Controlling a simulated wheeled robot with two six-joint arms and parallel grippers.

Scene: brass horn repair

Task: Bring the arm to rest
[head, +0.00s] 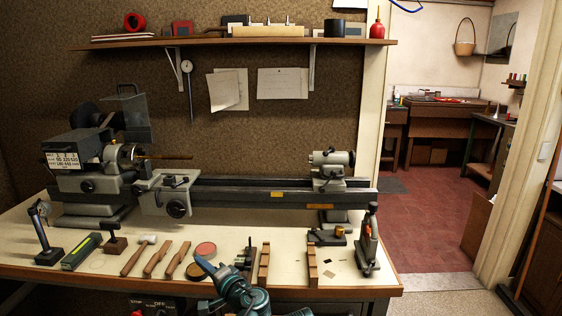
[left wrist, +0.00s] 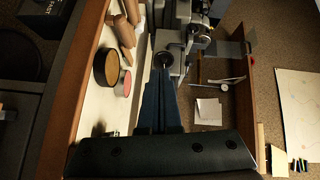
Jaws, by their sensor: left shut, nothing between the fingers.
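My left gripper (head: 205,265) is at the front edge of the bench (head: 110,262), low in the middle of the head view. Its blue fingers point up and left, over the bench top near the round tins. In the left wrist view the fingers (left wrist: 160,85) lie together, shut and empty. My right gripper is in neither view.
A lathe (head: 250,190) runs along the back of the bench. Wooden-handled hammers (head: 155,258), a red-topped tin (head: 205,249), wooden blocks (head: 312,265) and a small upright vise-like tool (head: 367,242) stand near my gripper. A shelf (head: 230,40) hangs above. The doorway at right is open.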

